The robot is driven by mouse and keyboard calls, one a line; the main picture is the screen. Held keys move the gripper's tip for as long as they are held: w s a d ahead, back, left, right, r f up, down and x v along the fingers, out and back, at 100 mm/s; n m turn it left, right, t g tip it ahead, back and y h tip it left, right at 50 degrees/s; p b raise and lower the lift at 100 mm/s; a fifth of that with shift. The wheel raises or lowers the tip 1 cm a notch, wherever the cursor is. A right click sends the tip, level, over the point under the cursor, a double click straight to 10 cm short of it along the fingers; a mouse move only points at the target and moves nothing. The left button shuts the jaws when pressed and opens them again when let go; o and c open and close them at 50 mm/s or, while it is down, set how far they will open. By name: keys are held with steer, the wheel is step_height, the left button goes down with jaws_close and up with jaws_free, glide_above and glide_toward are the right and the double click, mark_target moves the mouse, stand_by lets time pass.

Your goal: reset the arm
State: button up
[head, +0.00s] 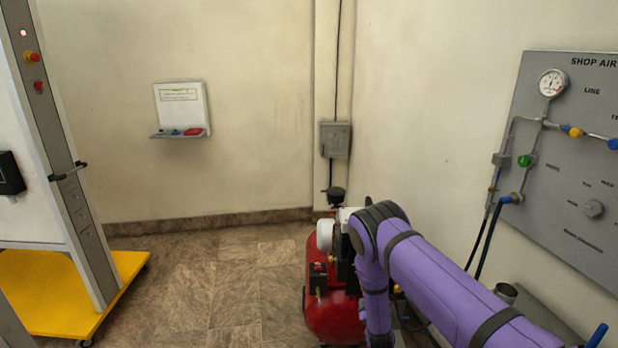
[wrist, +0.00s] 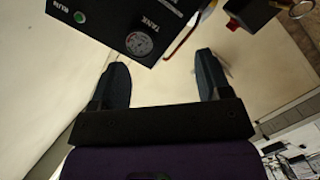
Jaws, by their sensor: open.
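My gripper (wrist: 160,88) shows in the wrist view with its two dark fingers spread apart. It is open and nothing is between the fingers. In the head view my purple arm reaches in from the lower right and bends down at a dark joint; the gripper itself is hidden or out of frame there. Beyond the fingers, the wrist view shows a black box with a round gauge marked TANK (wrist: 139,43) and a green dot. I cannot tell how far the fingers are from it.
A red compressor (head: 332,311) stands on the floor, partly behind my arm. A grey SHOP AIR panel (head: 560,125) with gauge and valves is on the right wall. A white stand on a yellow base (head: 50,295) is at left. A small wall shelf (head: 180,134) hangs behind. The middle floor is clear.

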steer(key=w+r+m+g, duration=0.1)
steer(key=w+r+m, duration=0.15)
steer(key=r, duration=0.85)
steer(key=w+r+m+g, duration=0.1)
steer(key=w+r+g, duration=0.15)
steer(key=r, duration=0.85)
steer(key=s+d+r+m+g+y, duration=0.1)
steer(key=s+r, duration=0.3)
steer(key=r, duration=0.7)
steer(key=s+d+r+m+g, duration=0.15)
steer(key=s+r, duration=0.25)
steer(key=r, duration=0.7)
steer(key=s+d+r+g+y, duration=0.1)
steer(key=s+d+r, duration=0.1)
steer(key=s+r, duration=0.6)
steer(key=s+d+r+g, duration=0.1)
steer(key=s+r, duration=0.4)
steer(key=s, duration=0.6)
steer(key=s+d+r+m+g, duration=0.1)
steer(key=s, duration=1.1)
steer(key=s+d+r+m+g, duration=0.1)
steer(key=s+d+g, duration=0.1)
steer(key=s, duration=1)
steer(key=shift+s+r+h, duration=0.3)
steer(key=shift+s+r, duration=0.05)
